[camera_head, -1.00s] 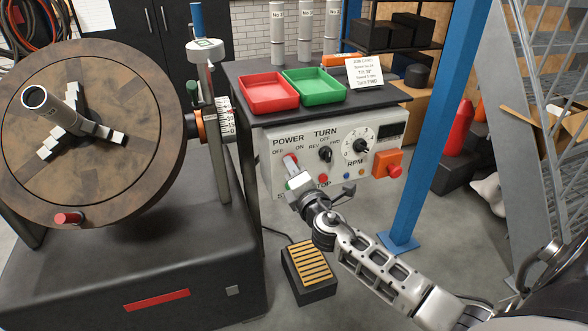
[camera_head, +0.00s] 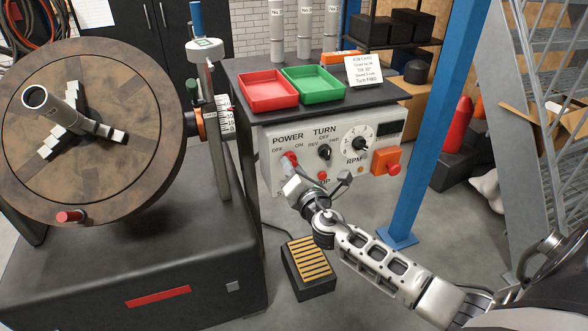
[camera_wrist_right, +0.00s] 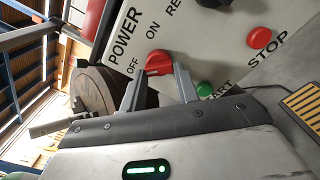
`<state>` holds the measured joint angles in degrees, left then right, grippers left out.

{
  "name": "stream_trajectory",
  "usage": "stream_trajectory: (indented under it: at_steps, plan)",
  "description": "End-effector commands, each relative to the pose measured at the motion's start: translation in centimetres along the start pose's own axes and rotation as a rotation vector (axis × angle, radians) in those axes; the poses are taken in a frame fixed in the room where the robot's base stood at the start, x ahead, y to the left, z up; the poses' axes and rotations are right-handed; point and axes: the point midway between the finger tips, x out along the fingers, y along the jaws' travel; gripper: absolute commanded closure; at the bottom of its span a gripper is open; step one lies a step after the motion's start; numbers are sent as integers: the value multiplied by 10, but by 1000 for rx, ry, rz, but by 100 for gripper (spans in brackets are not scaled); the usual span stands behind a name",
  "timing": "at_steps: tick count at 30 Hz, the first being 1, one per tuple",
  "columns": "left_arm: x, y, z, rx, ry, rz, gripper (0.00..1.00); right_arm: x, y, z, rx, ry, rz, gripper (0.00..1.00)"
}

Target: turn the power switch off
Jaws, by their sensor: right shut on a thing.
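The power switch (camera_head: 289,158) is a red knob on the front of the pale control box (camera_head: 278,186), under the POWER, OFF and ON labels. My right gripper (camera_head: 288,167) reaches it from below and partly covers it. In the right wrist view the red knob (camera_wrist_right: 158,61) sits between the two fingertips (camera_wrist_right: 160,79), which are shut on it. OFF and ON are readable beside it there, but I cannot tell which one the knob points at. My left gripper is not in view.
The TURN knob (camera_head: 324,152), RPM dial (camera_head: 360,144) and orange stop box (camera_head: 386,160) are right of the switch. The green START button (camera_wrist_right: 204,88) and red STOP button (camera_wrist_right: 259,37) are close by. A large round plate (camera_head: 130,100) stands left; a blue post (camera_head: 432,120) stands right.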

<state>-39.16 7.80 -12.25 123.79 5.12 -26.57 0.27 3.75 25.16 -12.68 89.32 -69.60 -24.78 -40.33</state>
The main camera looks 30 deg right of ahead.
Motion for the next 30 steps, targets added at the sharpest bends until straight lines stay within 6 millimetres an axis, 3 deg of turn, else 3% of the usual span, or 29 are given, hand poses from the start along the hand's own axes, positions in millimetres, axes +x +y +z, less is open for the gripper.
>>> stream_trajectory:
  at_steps: [5,6,8,9,20,23,30]
  plan:
    - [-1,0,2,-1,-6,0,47,0,0,-1,-6,1,0,92]
    - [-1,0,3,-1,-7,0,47,0,0,-1,-6,1,0,66]
    - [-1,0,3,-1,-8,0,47,0,0,-1,-5,1,0,50]
    - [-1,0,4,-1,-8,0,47,0,0,-1,-5,1,0,47]
    - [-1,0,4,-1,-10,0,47,-7,-1,-1,-2,2,-2,47]
    - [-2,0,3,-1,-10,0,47,-21,-1,-1,-2,3,-1,47]
    - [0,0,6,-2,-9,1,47,-78,-2,-2,-2,5,-2,47]
